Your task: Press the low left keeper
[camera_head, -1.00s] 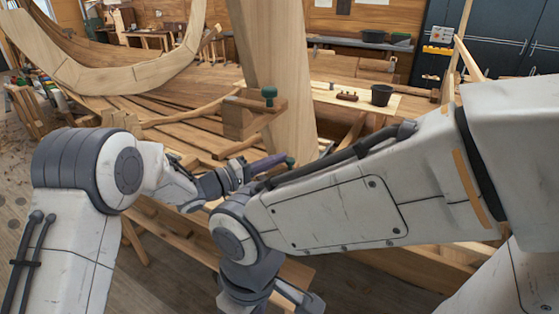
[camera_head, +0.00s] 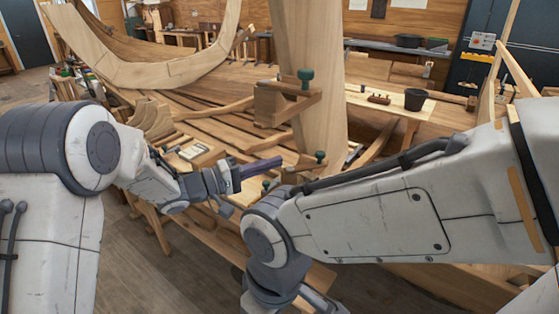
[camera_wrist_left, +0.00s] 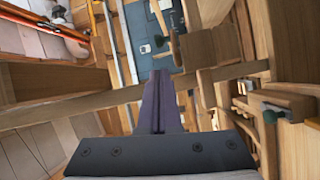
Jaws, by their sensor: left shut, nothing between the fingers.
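Two wooden clamp-like pieces with green knobs show by the upright plank in the head view. The upper green knob (camera_head: 305,78) sits on a wooden bar over a block. The lower green knob (camera_head: 320,156) sits on a small wooden piece, partly hidden by my right arm. I cannot tell for sure which is the low left keeper. My left gripper (camera_head: 278,162) is shut and empty, its purple-grey fingers pointing right, left of the lower knob with a visible gap. In the left wrist view, the shut fingers (camera_wrist_left: 160,75) point ahead; a green knob (camera_wrist_left: 270,115) is at right.
The upright plank (camera_head: 305,40) stands behind the knobs. Hull planking (camera_head: 215,90) spreads behind my left arm. My right forearm crosses the foreground, close to my left gripper. Bare floor (camera_head: 180,270) shows below.

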